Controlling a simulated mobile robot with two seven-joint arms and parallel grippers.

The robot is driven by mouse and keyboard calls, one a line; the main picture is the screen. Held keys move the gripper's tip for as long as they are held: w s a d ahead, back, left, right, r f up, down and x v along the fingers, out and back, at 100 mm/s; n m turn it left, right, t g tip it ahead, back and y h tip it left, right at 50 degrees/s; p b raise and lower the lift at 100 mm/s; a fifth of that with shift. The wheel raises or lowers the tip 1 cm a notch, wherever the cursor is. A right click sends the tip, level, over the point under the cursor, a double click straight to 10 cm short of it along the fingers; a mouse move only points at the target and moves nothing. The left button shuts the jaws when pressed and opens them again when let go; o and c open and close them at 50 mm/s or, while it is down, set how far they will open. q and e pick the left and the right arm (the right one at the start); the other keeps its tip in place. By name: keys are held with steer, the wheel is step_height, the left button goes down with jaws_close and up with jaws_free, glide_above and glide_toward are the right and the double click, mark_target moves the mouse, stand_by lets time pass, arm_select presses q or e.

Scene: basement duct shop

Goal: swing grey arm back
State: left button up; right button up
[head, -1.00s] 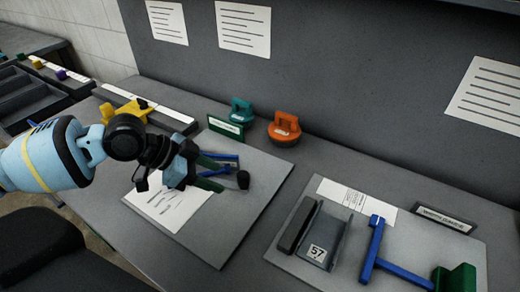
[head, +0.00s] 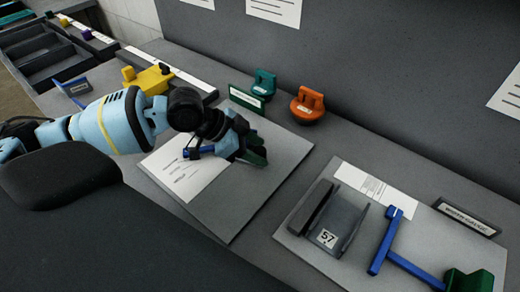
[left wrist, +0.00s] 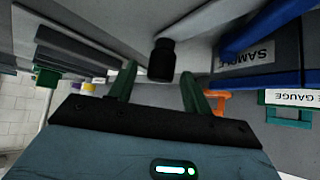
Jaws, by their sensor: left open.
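My left gripper (head: 250,152) is over the left grey board (head: 270,185), its green fingers pointing right and down. In the left wrist view its fingers (left wrist: 158,84) are apart, with a short dark knob (left wrist: 162,60) showing between or just beyond their tips. I cannot tell whether they touch it. A blue part (head: 200,152) shows beside the gripper in the head view; blue bars (left wrist: 265,80) and a "SAMPLE" plate (left wrist: 247,57) show in the wrist view. The gripper hides most of this fixture, and I cannot clearly make out the grey arm. My right gripper is not in view.
Teal (head: 264,84) and orange (head: 308,105) handled pieces stand behind the board. A yellow piece (head: 148,79) is at the back left. The right board (head: 300,240) holds a grey channel (head: 335,225) marked 57 and a blue T-shaped piece (head: 395,245). A dark wall rises behind.

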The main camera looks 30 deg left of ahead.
arm_select(q)
steer(key=shift+w+d+f, duration=0.35)
steer(key=shift+d+f, duration=0.05)
steer(key=shift+f, duration=0.1)
jaws_close()
